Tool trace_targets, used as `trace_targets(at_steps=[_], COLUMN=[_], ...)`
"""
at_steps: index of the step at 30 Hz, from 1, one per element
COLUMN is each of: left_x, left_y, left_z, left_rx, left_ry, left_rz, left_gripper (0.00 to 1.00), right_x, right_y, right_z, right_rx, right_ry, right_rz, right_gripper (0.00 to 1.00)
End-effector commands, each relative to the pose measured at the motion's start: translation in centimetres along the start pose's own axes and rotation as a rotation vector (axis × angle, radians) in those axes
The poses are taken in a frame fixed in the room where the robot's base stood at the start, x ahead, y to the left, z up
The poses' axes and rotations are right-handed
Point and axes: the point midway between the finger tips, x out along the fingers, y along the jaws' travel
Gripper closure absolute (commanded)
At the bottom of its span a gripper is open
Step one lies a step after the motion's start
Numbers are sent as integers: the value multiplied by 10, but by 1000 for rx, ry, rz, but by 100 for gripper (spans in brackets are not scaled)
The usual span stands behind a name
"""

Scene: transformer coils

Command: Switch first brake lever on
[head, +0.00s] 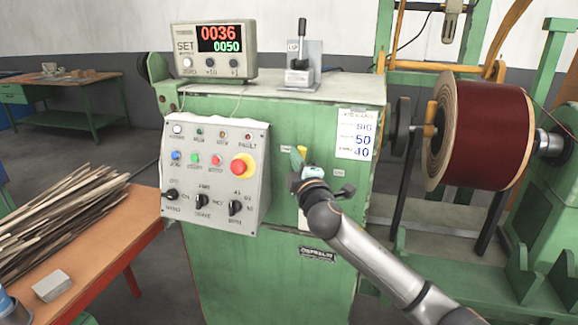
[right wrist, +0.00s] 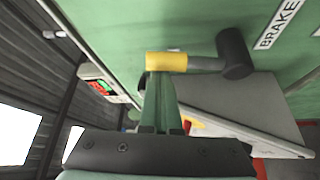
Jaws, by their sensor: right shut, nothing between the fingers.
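The brake lever shows in the right wrist view as a grey round hub (right wrist: 235,55) with a short grey rod and a yellow end (right wrist: 166,61), beside a white BRAKE label (right wrist: 278,22). In the head view its yellow end (head: 302,151) shows on the green cabinet front, partly behind my right gripper (head: 297,156). My right gripper is shut and empty. In the right wrist view its green fingertips (right wrist: 160,76) are right at the yellow end; I cannot tell whether they touch. My left gripper is not in view.
A control panel (head: 216,175) with knobs and a red stop button is left of my gripper. A counter display (head: 214,50) and a black-handled lever (head: 301,50) stand on the cabinet top. A dark red coil (head: 485,135) is at right. Strips lie on the orange table (head: 95,255).

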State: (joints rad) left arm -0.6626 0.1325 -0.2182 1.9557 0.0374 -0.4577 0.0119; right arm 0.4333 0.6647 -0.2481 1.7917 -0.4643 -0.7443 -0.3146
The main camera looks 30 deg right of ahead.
Motion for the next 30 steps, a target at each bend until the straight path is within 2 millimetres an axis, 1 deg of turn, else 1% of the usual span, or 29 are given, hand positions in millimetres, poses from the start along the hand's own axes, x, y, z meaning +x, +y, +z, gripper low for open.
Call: trace_targets(at_steps=[1,3,4,6,7,10,24,25,26,27,29,30], left_x=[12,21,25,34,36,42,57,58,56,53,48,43], left_y=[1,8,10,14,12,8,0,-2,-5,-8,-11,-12], left_z=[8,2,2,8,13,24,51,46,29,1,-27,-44], left_rx=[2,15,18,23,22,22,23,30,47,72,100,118], left_ry=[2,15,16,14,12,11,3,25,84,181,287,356], left_rz=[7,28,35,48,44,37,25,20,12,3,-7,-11], left_gripper=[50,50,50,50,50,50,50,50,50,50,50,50], right_x=[-2,-5,-6,-9,-10,-14,-21,-22,-22,-23,-24,-24], right_y=[-8,-10,-10,-12,-12,-10,-9,-9,-10,-10,-11,-11], right_z=[6,10,12,17,19,25,38,38,39,40,42,42], right_rx=[31,82,106,163,188,261,427,436,445,457,475,488], right_ry=[-5,-6,-6,-6,-7,-5,-4,-4,-3,-4,-4,-4], right_rz=[18,47,61,96,111,153,253,258,263,270,281,288], right_gripper=[100,100,100,100,100,100,100,100,100,100,100,100])
